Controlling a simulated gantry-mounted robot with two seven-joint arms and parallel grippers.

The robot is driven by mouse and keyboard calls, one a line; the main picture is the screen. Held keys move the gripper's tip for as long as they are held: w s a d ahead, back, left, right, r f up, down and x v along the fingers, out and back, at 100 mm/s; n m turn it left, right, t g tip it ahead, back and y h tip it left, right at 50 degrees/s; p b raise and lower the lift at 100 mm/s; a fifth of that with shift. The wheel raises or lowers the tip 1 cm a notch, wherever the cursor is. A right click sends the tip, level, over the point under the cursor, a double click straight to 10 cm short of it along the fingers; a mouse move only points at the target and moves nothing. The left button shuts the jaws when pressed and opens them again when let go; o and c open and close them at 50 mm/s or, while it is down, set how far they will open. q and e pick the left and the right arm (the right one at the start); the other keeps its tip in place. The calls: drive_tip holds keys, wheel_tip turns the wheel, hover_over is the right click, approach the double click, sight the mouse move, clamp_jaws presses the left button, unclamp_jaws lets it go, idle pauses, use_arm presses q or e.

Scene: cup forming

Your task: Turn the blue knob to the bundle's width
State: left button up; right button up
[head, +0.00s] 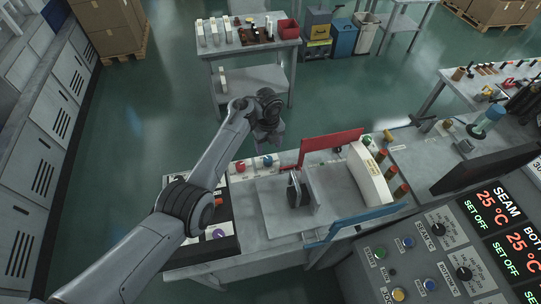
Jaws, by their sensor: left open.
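The blue knob (267,161) stands on the near worktable's back edge, beside a red knob (240,166). My left arm reaches in from the lower left. Its left gripper (268,142) is over the back of this table, just above the blue knob in the picture; I cannot make out contact. The gripper is open, with nothing visible in it. A pale curved block (372,178) with a yellow label stands at the table's right; I cannot tell whether it is the bundle. A dark upright piece (297,188) stands on the grey plate. My right gripper is out of view.
A red bar (331,147) and a blue bar (362,222) flank the grey plate. A control panel (425,262) with knobs and displays fills the lower right.

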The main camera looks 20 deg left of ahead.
sight(268, 159)
use_arm(q)
wheel_tip(268, 159, down, 8)
drive_tip(key=shift+s+r+b, duration=0.1)
drive_tip(key=shift+r+b, duration=0.1)
drive_tip(key=shift+b, duration=0.65)
drive_tip(key=shift+f, duration=0.4)
drive_tip(key=shift+c, duration=0.3)
drive_tip(key=c, duration=1)
drive_tip(key=shift+n, duration=0.3)
